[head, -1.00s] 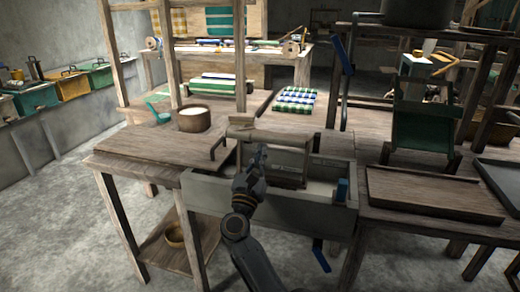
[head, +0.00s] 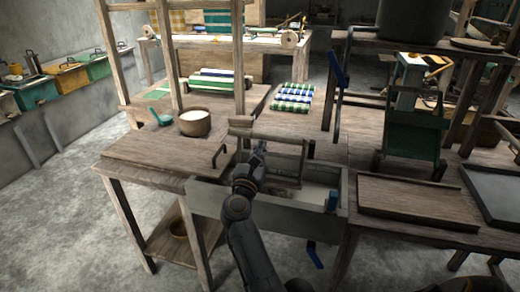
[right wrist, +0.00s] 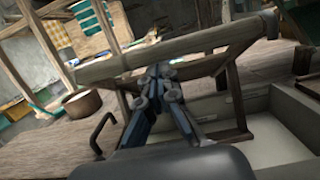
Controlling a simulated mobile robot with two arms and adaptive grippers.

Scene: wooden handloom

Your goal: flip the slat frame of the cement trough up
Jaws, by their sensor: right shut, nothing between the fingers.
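The cement trough (head: 215,198) is a grey box set between the wooden tables. Its wooden slat frame (head: 285,137) stands raised at the trough's back side, tilted, its lower bar over the trough's inside. The frame's bars (right wrist: 185,50) also cross the right wrist view. My right gripper (head: 261,149) is shut and empty, in front of the frame near its upper bar. In the right wrist view its fingertips (right wrist: 157,73) are close to the frame's bars; whether they touch, I cannot tell. My arm hides part of the trough and frame. My left gripper is not in view.
A dark bent handle (head: 219,155) stands on the left tabletop beside the trough. A bowl of white stuff (head: 195,123) stands behind it. A wooden tray (head: 420,199) lies on the right table.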

